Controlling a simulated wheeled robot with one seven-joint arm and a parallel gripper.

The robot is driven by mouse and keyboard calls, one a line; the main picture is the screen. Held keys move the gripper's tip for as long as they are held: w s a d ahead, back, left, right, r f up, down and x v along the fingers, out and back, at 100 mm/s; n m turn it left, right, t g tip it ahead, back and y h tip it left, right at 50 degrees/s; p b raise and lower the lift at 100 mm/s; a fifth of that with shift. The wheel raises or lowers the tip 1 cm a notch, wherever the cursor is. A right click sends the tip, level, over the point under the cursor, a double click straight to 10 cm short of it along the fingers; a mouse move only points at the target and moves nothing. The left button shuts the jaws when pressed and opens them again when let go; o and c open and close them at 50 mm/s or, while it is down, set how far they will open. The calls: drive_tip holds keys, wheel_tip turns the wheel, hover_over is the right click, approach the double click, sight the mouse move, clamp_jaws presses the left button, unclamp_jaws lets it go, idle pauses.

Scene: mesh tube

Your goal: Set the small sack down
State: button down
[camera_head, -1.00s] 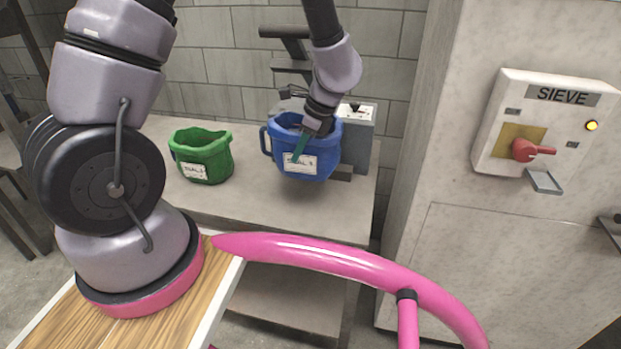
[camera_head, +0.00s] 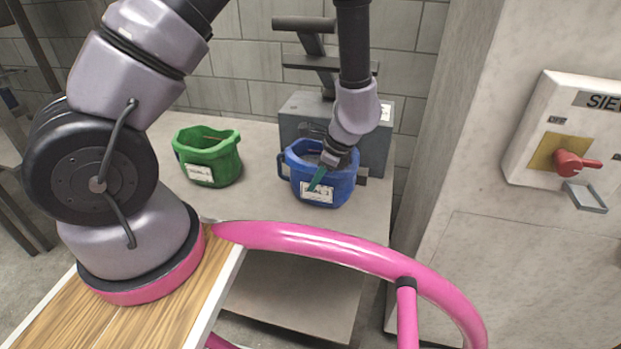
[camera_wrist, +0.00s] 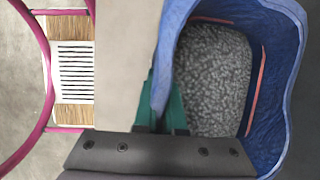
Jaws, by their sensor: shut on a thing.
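A blue sack (camera_head: 336,185) with a white label is at the right part of the grey bench, in front of a grey box. My gripper (camera_head: 323,172) is shut on its near rim, one teal finger lying outside against the front wall. In the wrist view my gripper (camera_wrist: 160,110) pinches the rim of the blue sack (camera_wrist: 285,60), which is open and holds grey granular stuff. The sack is upright; I cannot tell whether its base touches the bench. A green sack (camera_head: 207,160) with a white label stands on the bench to the left.
The grey bench (camera_head: 265,190) has free room between the sacks and along its front. The grey box (camera_head: 305,115) stands close behind the blue sack. A pale cabinet with a red SIEVE switch (camera_head: 573,163) is at right. My pink rail crosses the foreground.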

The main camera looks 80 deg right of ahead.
drive_tip(key=shift+f, duration=0.3)
drive_tip(key=c, duration=1)
unclamp_jaws()
drive_tip(key=shift+f, duration=0.1)
drive_tip(key=v, duration=1.2)
